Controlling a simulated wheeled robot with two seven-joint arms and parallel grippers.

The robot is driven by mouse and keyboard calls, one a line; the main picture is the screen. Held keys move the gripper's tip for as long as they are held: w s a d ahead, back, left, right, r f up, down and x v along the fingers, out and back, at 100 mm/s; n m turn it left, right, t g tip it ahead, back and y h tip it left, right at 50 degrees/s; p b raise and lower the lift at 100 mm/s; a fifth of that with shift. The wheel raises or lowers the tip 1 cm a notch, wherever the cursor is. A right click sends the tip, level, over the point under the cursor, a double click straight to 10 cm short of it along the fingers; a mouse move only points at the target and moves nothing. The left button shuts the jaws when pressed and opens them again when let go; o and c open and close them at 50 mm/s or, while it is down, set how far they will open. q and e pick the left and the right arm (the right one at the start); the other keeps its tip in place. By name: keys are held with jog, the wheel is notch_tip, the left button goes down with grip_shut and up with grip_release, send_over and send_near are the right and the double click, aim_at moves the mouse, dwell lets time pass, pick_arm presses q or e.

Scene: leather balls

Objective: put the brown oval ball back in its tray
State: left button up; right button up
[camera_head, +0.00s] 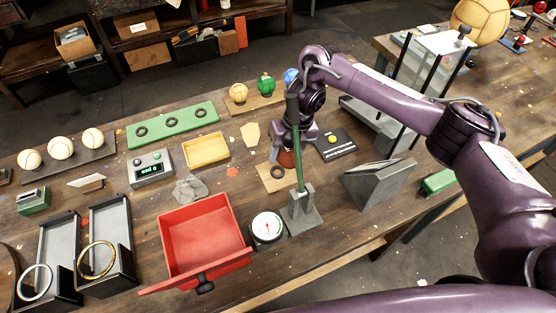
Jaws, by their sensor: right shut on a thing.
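My right arm reaches in from the right, and my right gripper (290,145) points down over the middle of the bench. It is shut on a reddish-brown thing (287,158), which appears to be the brown oval ball. The gripper and a green upright post in front hide part of it. Just below it in the picture is a small wooden tray (268,184) with a dark ring on it. I cannot tell whether the ball touches this tray. My left gripper is not in view.
The green post stands on a grey stand (301,212) close in front of the gripper. A dial gauge (267,227), red open box (203,243), yellow tray (206,150) and black card (336,143) are near. A tilted grey panel (379,184) stands to the right.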

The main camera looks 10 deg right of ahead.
jog(key=shift+s+a+r, duration=0.1)
jog(key=shift+s+a, duration=0.1)
jog(key=shift+a, duration=0.75)
jog(key=x, duration=0.2)
jog(key=shift+s+a+f, duration=0.15)
jog(key=shift+f, duration=0.5)
jog(key=shift+f+b, duration=0.2)
jog(key=shift+b, duration=0.1)
jog(key=o, duration=1.1)
jog(key=shift+r, duration=0.1)
